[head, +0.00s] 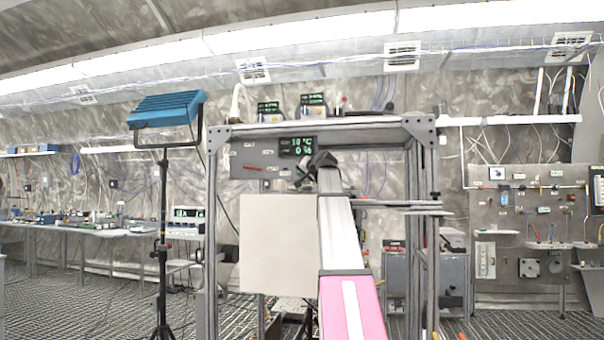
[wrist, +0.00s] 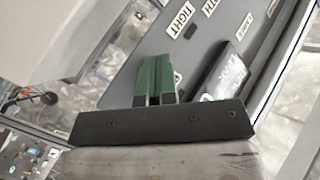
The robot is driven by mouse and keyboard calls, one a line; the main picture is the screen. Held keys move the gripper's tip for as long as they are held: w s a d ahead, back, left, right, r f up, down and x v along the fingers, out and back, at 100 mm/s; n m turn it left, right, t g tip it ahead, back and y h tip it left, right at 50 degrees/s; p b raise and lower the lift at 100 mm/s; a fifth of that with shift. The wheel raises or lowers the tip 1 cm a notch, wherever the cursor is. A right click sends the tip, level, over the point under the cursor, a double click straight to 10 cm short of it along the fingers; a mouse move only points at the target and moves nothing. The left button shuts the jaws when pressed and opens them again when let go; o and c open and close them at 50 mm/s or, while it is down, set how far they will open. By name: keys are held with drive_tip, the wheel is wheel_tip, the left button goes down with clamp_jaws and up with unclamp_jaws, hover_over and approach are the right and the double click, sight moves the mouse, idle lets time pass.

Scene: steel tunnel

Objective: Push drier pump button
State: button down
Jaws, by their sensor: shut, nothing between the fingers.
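A grey control panel (head: 262,172) with small white labels hangs in the metal frame in the head view. It carries a display (head: 297,146) with green digits and a small red part (head: 252,168). My gripper (head: 316,160) is in front of the panel's right side, partly hidden by my arm. In the wrist view my gripper (wrist: 156,68) shows green fingers, shut and empty, pointing toward the same panel (wrist: 205,50) with its large labels. I cannot tell whether they touch it. I cannot pick out the drier pump button; labels are cut off or too small.
The metal frame (head: 211,230) stands around my arm, with a top beam and uprights. A pale board (head: 279,245) is left of my arm. A blue lamp on a tripod (head: 163,190) stands further left. A dark lettered device (wrist: 226,70) is right of my fingers.

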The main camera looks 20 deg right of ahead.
drive_tip(key=shift+w+d, duration=0.1)
idle(0.6)
drive_tip(key=shift+w+d, duration=0.2)
drive_tip(key=shift+w, duration=0.1)
drive_tip(key=shift+s, duration=0.1)
drive_tip(key=shift+s+a, duration=0.25)
idle(0.3)
drive_tip(key=s+a, duration=0.3)
drive_tip(key=s, duration=0.2)
drive_tip(key=shift+a, duration=0.2)
idle(0.4)
